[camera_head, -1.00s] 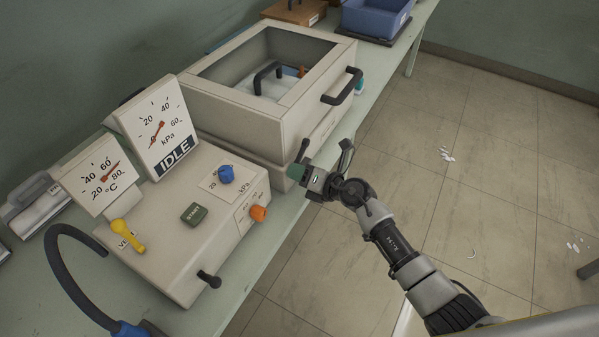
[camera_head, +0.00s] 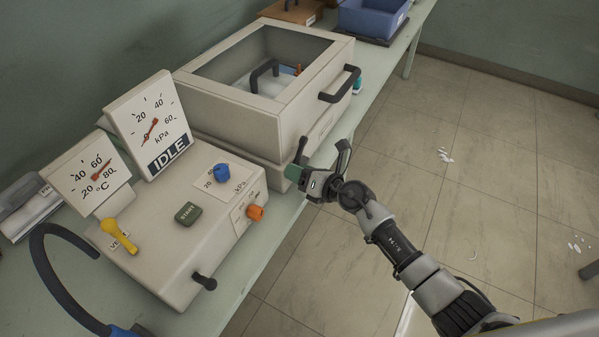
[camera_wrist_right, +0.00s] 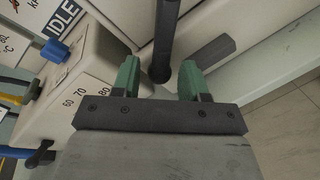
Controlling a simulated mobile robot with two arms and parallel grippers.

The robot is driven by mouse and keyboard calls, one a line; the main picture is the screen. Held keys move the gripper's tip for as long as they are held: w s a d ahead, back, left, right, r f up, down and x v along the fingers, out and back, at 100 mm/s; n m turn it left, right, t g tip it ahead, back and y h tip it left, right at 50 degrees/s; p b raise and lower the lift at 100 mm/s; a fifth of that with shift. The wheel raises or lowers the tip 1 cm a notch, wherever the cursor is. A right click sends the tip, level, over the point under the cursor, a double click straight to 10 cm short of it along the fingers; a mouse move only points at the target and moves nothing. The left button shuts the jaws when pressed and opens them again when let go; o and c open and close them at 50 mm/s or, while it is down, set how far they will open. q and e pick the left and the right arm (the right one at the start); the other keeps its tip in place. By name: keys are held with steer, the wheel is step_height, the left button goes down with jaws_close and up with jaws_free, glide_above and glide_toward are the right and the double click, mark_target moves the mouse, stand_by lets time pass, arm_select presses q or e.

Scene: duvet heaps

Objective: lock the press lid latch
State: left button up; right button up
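The press (camera_head: 240,118) is a cream box with a windowed lid and a dark handle (camera_head: 341,84) on its front. The lid looks down. My right gripper (camera_head: 302,171) is at the press's lower front corner, beside the control box. In the right wrist view, its green fingertips (camera_wrist_right: 159,84) are apart, with a dark rod (camera_wrist_right: 165,40) between them. The rod looks like the latch lever and runs close to the right finger; I cannot tell whether they touch. A dark grey block (camera_wrist_right: 214,50) lies right of the rod. My left gripper is out of view.
The control box (camera_head: 175,245) stands left of my right gripper, with a blue knob (camera_head: 222,172), an orange knob (camera_head: 255,212) and an IDLE gauge (camera_head: 150,120). A blue bin (camera_head: 370,18) is at the back. Open floor lies right of the bench.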

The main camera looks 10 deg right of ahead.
steer(key=shift+o, duration=0.3)
steer(key=shift+d, duration=0.1)
steer(key=v, duration=1)
steer(key=shift+s+d, duration=0.2)
steer(key=shift+s, duration=0.1)
